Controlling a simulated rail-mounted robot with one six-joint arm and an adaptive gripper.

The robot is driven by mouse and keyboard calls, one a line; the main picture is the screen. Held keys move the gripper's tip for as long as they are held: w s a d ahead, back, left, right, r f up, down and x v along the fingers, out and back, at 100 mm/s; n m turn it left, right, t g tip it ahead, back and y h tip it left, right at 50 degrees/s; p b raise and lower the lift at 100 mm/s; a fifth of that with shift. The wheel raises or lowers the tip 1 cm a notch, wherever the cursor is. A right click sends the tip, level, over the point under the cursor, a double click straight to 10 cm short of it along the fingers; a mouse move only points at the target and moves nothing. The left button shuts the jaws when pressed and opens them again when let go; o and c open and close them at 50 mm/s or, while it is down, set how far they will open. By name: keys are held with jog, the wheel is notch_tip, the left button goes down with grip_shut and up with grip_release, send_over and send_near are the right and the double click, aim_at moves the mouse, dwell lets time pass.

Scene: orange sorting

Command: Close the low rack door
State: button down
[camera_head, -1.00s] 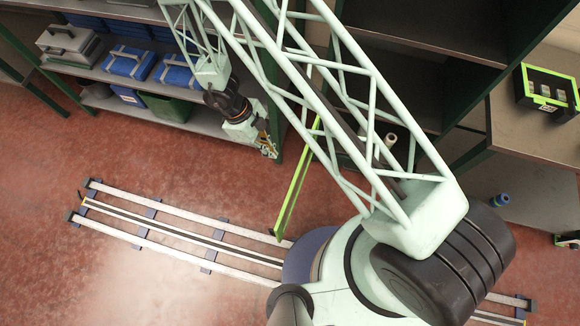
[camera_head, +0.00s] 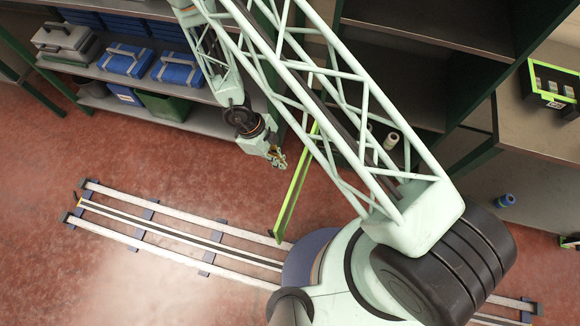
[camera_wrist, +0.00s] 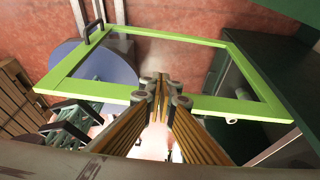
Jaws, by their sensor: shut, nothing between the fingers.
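The low rack door (camera_head: 293,190) is a lime-green framed panel, seen nearly edge-on in the head view. It stands open, swung out from the dark rack (camera_head: 395,75) over the floor. In the wrist view its green frame (camera_wrist: 200,40) spans the picture, with a dark handle (camera_wrist: 95,31) at the upper left corner. My gripper (camera_head: 280,162) is shut and empty, just left of the door in the head view. In the wrist view my fingertips (camera_wrist: 160,84) overlap the near bar of the frame; I cannot tell whether they touch it.
A shelf with blue cases (camera_head: 126,59) and a grey toolbox (camera_head: 66,42) stands at the upper left. A white roll (camera_head: 391,140) shows by the rack. My rail crosses the red floor below. A table with a green-edged box (camera_head: 552,88) is at the right.

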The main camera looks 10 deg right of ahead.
aim_at(294, 180)
jog(key=shift+s+d+b, duration=0.45)
jog(key=shift+d+b, duration=0.25)
jog(key=shift+d, duration=0.15)
jog(key=shift+s+d+b, duration=0.4)
jog(key=shift+d+b, duration=0.25)
jog(key=shift+d, duration=0.2)
jog(key=shift+r, duration=0.1)
jog(key=shift+s+d, duration=0.1)
jog(key=shift+d, duration=0.05)
